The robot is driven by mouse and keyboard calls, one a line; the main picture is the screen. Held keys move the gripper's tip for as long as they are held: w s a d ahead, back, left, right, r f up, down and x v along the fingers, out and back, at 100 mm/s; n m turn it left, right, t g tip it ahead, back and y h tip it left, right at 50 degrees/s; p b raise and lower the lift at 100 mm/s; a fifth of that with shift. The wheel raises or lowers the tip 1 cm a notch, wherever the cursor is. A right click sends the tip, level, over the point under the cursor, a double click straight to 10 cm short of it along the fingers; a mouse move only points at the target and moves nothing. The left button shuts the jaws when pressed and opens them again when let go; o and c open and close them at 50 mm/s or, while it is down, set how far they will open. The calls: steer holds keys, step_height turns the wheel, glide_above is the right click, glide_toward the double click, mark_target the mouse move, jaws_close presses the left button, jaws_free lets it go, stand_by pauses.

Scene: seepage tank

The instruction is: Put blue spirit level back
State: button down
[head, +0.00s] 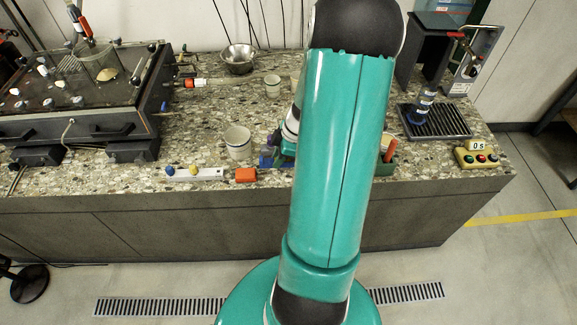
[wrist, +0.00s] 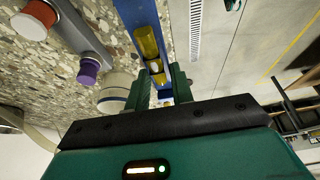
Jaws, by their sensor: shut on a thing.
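The blue spirit level (wrist: 140,14), a long blue bar with yellow vials, runs from the top edge of the wrist view down between my fingers. My gripper (wrist: 160,76) is shut on it, with one green finger on each side. Its lower end is hidden by the gripper body. In the wrist view it appears above the counter's edge, with the floor to its right. In the head view my arm covers most of the gripper and level; I cannot make out the level clearly there.
A black grate (head: 440,122) and a button box (head: 477,158) are right.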

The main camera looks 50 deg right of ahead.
steer(key=d+f, duration=0.2)
steer(key=s+d+f, duration=0.1)
steer(key=d+f, duration=0.1)
steer(key=f, duration=0.1)
steer(key=shift+s, duration=0.15)
steer(key=shift+f, duration=1.65)
steer(key=shift+f, duration=0.15)
steer(key=c, duration=1.2)
jaws_free()
